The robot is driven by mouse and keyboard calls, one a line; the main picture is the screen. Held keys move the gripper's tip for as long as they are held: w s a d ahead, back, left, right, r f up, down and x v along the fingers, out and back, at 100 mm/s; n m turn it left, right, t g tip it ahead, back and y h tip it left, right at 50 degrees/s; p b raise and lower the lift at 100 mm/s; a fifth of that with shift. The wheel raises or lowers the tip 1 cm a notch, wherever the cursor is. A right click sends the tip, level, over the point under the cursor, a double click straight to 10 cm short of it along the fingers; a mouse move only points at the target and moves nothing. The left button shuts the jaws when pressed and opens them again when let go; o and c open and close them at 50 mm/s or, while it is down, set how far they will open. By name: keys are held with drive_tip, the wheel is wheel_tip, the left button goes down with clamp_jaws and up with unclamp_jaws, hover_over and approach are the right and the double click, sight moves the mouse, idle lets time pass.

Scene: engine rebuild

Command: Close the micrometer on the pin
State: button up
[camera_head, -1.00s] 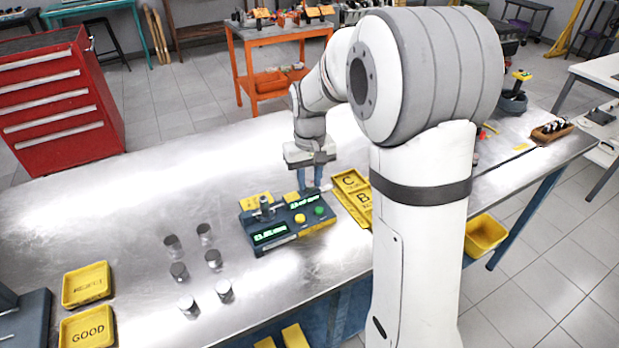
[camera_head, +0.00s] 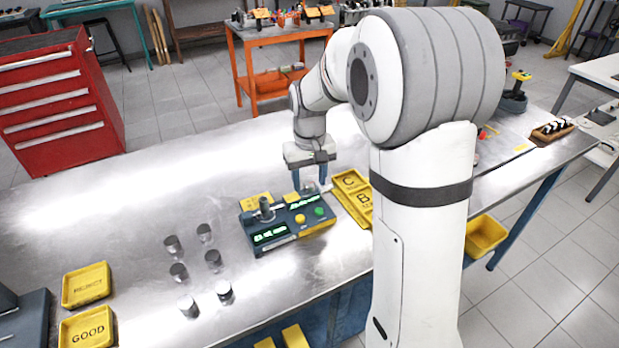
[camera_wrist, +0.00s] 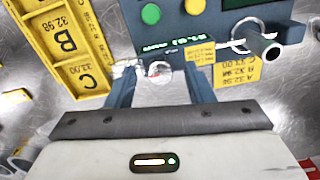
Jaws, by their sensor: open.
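The micrometer station (camera_head: 250,226) is a dark blue-grey box on the steel bench, with green lit displays, a yellow button and a green button. A grey metal pin (camera_head: 264,208) stands at its left part; in the wrist view a round metal cylinder (camera_wrist: 264,46) shows there. My gripper (camera_head: 311,185) points down at the station's right end. In the wrist view my gripper (camera_wrist: 163,75) is open, with its fingers either side of a small round metal end (camera_wrist: 159,71), likely the micrometer's knob. I cannot tell whether the fingers touch it.
A yellow tray marked B and C (camera_head: 350,187) lies just right of the station. Several metal pins (camera_head: 179,272) stand on the bench to the left. A GOOD bin (camera_head: 88,328) and a REJECT bin (camera_head: 86,286) are at the far left. The bench's back left is clear.

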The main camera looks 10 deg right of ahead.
sight(310, 184)
wheel_tip(310, 184, up, 8)
drive_tip(key=shift+f, duration=0.15)
idle(0.3)
drive_tip(key=shift+s, duration=0.25)
drive_tip(key=s+d+f+t, duration=0.1)
drive_tip(key=s, duration=1)
drive_tip(key=s+d+m+t, duration=0.1)
drive_tip(key=s, duration=1)
drive_tip(key=shift+d+f+m+t, duration=0.3)
drive_tip(key=shift+d+f+t, duration=0.05)
drive_tip(key=shift+f+t, duration=0.05)
drive_tip(key=shift+s, duration=0.1)
idle(1.4)
